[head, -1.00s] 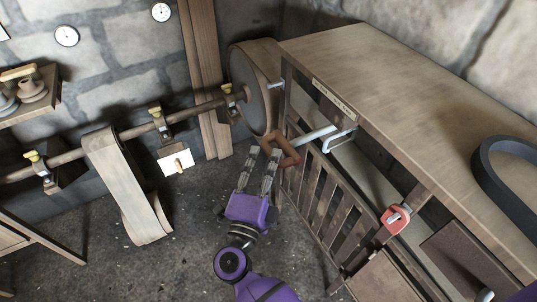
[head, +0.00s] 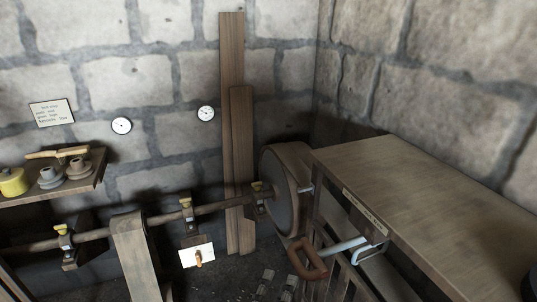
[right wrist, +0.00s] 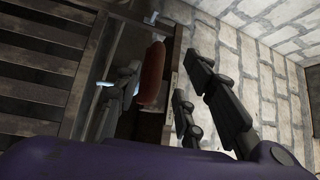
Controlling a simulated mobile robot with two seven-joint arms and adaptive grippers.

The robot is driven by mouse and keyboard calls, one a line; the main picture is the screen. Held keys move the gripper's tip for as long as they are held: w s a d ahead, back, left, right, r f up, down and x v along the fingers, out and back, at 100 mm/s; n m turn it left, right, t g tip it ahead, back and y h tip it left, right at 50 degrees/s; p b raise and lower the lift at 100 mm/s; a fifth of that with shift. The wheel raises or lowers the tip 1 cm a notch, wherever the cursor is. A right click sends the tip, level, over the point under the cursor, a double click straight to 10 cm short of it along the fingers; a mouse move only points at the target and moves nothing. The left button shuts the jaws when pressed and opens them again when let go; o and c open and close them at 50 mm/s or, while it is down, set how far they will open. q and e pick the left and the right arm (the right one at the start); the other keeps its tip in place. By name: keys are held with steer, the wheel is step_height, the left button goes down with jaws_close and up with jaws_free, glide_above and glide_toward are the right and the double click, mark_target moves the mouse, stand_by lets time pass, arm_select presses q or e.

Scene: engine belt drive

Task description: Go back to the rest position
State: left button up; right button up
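My right gripper (head: 279,280) shows only as two grey fingertips at the bottom edge of the head view. They are apart, just below and left of a red-brown lever handle (head: 303,262) on a pale metal bar. In the right wrist view the fingers of my right gripper (right wrist: 163,65) are spread, and the handle (right wrist: 152,77) appears between them. I see no grip on it, and its distance from the fingers is hard to judge. My left gripper is in no view.
A large wheel (head: 283,190) sits on a shaft with yellow-topped supports. A belt (head: 132,258) hangs from the shaft. A shelf (head: 60,192) with pulleys is on the left wall.

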steer(key=w+a+r+n+t+y, duration=0.1)
steer(key=a+r+n+t+y, duration=0.1)
steer(key=a+n+y, duration=0.6)
steer(key=s+d+f+n+g+y+p, duration=0.1)
steer(key=s+d+f+n+g+y, duration=0.15)
steer(key=s+d+f+n, duration=0.35)
steer(key=s+d+f+n+g+y+p, duration=0.1)
steer(key=s+f+n+g+y, duration=0.1)
steer(key=f+n+g, duration=0.4)
arm_select(q)
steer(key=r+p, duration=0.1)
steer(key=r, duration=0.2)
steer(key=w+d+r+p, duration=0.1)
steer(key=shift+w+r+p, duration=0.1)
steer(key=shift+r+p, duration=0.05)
steer(key=shift+p, duration=0.15)
arm_select(e)
steer(key=s+d+f+g+h, duration=0.1)
steer(key=s+d+f+h, duration=0.1)
steer(key=s+d+f, duration=0.3)
steer(key=s+d+f+n+g+h, duration=0.1)
steer(key=s+d+f, duration=0.4)
steer(key=s+d, duration=0.7)
steer(key=shift+s+f+g+h, duration=0.4)
steer(key=shift+s+g+h, duration=0.15)
steer(key=shift+s+h, duration=0.3)
